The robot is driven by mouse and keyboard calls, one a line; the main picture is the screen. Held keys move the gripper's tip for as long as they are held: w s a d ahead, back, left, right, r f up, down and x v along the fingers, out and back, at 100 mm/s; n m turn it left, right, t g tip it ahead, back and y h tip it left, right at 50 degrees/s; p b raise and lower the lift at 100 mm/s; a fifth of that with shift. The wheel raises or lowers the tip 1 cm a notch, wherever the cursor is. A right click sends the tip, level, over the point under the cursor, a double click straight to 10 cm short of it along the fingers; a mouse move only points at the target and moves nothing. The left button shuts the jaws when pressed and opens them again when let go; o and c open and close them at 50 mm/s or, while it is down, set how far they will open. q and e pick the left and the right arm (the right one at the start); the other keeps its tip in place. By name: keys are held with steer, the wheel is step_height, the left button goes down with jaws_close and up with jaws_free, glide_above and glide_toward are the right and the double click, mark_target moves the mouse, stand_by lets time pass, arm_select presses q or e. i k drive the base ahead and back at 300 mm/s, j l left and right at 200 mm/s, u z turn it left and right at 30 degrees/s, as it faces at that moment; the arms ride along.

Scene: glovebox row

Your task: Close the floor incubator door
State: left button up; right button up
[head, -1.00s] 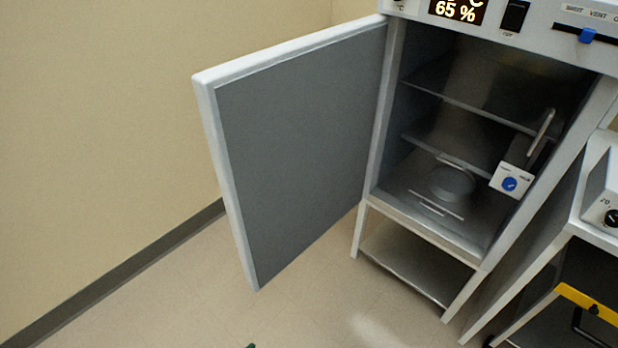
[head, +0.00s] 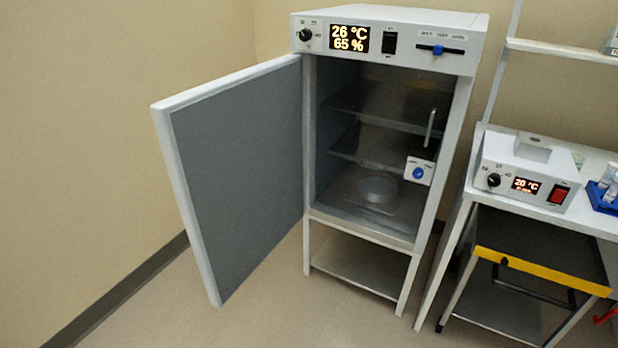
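The floor incubator (head: 388,22) stands against the back wall on a legged base. Its display reads 26 °C and 65 %. Its door (head: 238,178) is hinged on the left side and stands wide open, swung out toward the left front with its grey inner face showing. Inside are wire or glass shelves (head: 375,115), a round disc (head: 377,188) on the floor, and a small white box with a blue knob (head: 418,172) at the right. Neither of my grippers shows in the head view.
A bench (head: 590,220) stands to the right, bearing a heater-like unit (head: 527,183) reading 20 °C and a blue rack (head: 603,196). A cart with a yellow bar (head: 540,270) is beneath it. The floor (head: 270,325) in front of the incubator is clear. A wall is at left.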

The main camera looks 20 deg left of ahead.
mark_target(232, 145)
steer(key=j+z, duration=0.2)
steer(key=z, duration=0.25)
steer(key=j+z, duration=0.25)
steer(key=z, duration=0.2)
steer(key=k+j, duration=0.1)
steer(key=j, duration=0.6)
steer(key=k+j, duration=0.1)
steer(key=j, duration=0.6)
steer(key=k+j, duration=0.1)
steer(key=j, duration=1.3)
steer(key=i+j, duration=0.1)
steer(key=j, duration=0.2)
steer(key=i+j, duration=0.1)
steer(key=j, duration=0.2)
steer(key=i+j, duration=0.1)
steer(key=j, duration=0.15)
steer(key=k+l+z, duration=0.1)
steer(key=k, duration=0.3)
